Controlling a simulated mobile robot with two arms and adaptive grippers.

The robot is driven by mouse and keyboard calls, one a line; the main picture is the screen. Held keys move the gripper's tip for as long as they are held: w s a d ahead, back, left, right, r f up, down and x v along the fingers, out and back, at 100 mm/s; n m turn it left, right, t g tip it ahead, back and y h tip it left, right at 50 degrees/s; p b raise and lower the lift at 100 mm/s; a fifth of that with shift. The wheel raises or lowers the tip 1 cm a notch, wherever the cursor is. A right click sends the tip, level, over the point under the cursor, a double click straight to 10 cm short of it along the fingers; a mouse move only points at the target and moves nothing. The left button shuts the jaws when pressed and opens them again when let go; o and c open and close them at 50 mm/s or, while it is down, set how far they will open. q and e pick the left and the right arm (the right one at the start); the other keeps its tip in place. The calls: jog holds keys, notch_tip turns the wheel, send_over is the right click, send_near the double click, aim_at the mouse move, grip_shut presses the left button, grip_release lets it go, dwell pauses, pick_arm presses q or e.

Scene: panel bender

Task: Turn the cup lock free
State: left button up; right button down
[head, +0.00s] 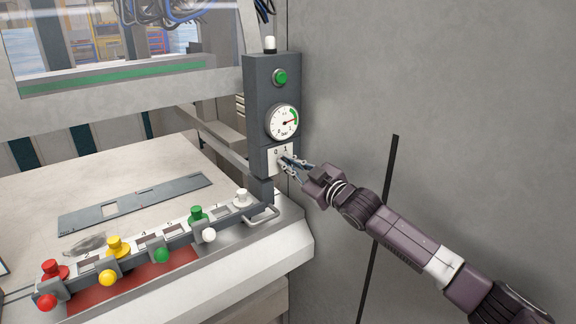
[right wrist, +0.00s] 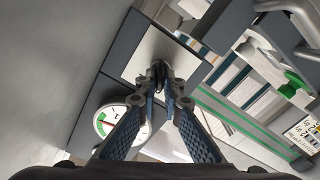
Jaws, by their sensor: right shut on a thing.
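The cup lock is a small knob on a pale plate (head: 272,160) marked 0 and 1, low on the dark upright panel (head: 259,112). My right gripper (head: 287,162) reaches it from the right and is shut on the knob. In the right wrist view the fingertips (right wrist: 161,84) meet at a small dark knob (right wrist: 159,67) in front of the plate (right wrist: 148,52). The fingers hide most of the knob, so its exact turn cannot be told. My left gripper is not in view.
Above the lock are a pressure gauge (head: 282,122), needle near its green arc, and a green button (head: 280,77). A console with red, yellow, green and white knobs (head: 197,215) lies lower left, with a metal handle (head: 262,217). A grey wall (head: 450,90) stands right.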

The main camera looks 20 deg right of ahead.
jog(key=c, duration=2.4)
grip_release()
jog(key=shift+s+a+r+y, duration=0.1)
jog(key=shift+s+a+y, duration=0.15)
jog(key=shift+a, duration=0.5)
jog(key=o, duration=0.3)
jog(key=shift+a+r, duration=0.2)
jog(key=shift+a, duration=0.15)
jog(key=shift+w+d+f, duration=0.1)
jog(key=shift+d+f, duration=0.05)
jog(key=shift+d, duration=0.25)
jog(key=shift+s+d, duration=0.15)
jog(key=shift+s, duration=0.4)
jog(key=shift+s+a+v, duration=0.1)
jog(key=shift+a+v, duration=0.1)
jog(key=shift+v, duration=1.65)
jog(key=shift+s+a+v, duration=0.1)
jog(key=shift+a+v, duration=0.1)
jog(key=shift+v, duration=1.65)
jog(key=shift+a+v, duration=0.15)
jog(key=shift+v, duration=1.7)
